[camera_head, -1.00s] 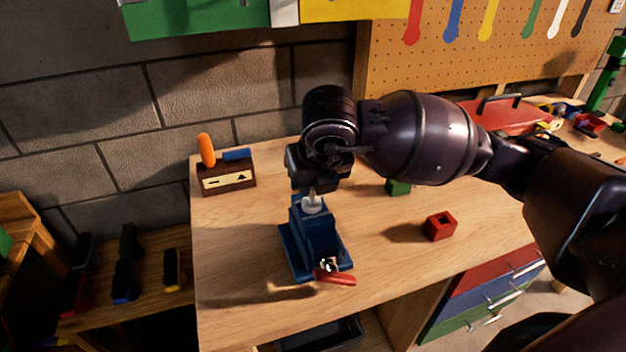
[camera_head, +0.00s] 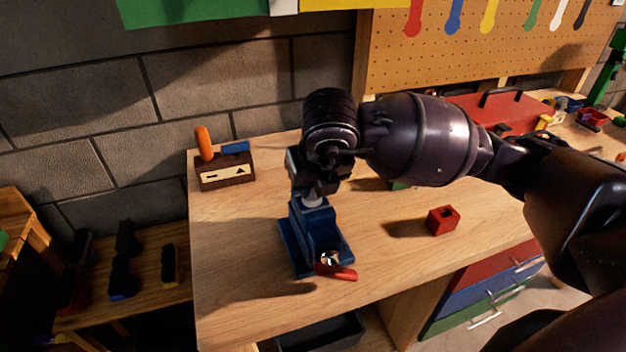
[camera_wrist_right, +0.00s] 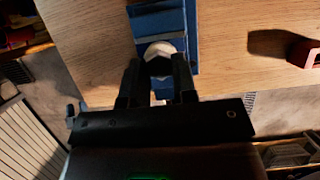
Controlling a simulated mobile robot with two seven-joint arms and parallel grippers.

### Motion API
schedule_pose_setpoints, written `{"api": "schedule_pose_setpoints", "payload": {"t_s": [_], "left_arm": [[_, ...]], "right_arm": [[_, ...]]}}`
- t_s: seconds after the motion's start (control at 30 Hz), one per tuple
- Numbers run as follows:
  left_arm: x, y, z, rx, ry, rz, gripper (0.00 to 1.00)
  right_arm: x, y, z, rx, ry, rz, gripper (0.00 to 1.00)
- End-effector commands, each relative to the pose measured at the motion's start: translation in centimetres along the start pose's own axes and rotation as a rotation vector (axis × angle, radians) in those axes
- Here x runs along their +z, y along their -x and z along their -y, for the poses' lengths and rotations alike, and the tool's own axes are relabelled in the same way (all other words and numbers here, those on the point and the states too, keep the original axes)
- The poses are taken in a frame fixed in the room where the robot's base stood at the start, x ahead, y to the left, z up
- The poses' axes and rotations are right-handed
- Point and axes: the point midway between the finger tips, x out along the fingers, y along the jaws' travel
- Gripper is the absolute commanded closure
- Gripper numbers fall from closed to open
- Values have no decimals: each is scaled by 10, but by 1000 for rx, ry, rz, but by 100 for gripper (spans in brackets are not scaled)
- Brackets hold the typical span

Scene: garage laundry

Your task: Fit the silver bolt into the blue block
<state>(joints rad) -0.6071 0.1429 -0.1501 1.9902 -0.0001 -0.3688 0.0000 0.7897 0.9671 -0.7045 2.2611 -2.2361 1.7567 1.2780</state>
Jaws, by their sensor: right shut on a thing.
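The blue block (camera_head: 318,224) stands upright on the workbench, in a blue vise-like base (camera_head: 290,250) with a red handle (camera_head: 337,272) at the front. My right gripper (camera_head: 312,188) is directly above the block, pointing down, shut on the silver bolt (camera_head: 312,201). Only a short pale part of the bolt shows between gripper and block; whether its lower end is inside the block is hidden. In the right wrist view the bolt's pale round top (camera_wrist_right: 158,49) sits between the fingertips against the blue block (camera_wrist_right: 160,20). My left gripper is not in view.
A red hollow cube (camera_head: 442,220) lies to the right on the workbench (camera_head: 230,260). A green block (camera_head: 400,185) is mostly hidden behind my right arm. A wooden holder (camera_head: 226,172) with orange and blue pieces stands back left. The bench's left front is clear.

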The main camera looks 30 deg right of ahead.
Motion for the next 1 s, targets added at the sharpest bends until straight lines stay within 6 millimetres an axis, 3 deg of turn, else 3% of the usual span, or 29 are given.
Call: {"api": "schedule_pose_setpoints", "payload": {"t_s": [0.2,0.23,0.4,0.77,1.0], "left_arm": [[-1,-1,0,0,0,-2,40],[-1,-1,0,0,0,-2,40],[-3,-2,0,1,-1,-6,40],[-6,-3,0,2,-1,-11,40],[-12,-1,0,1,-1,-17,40]], "right_arm": [[0,0,0,0,0,1,99],[0,0,0,0,0,1,71],[0,0,0,0,0,1,45],[0,4,0,0,0,2,44],[1,39,0,2,1,6,44]]}}
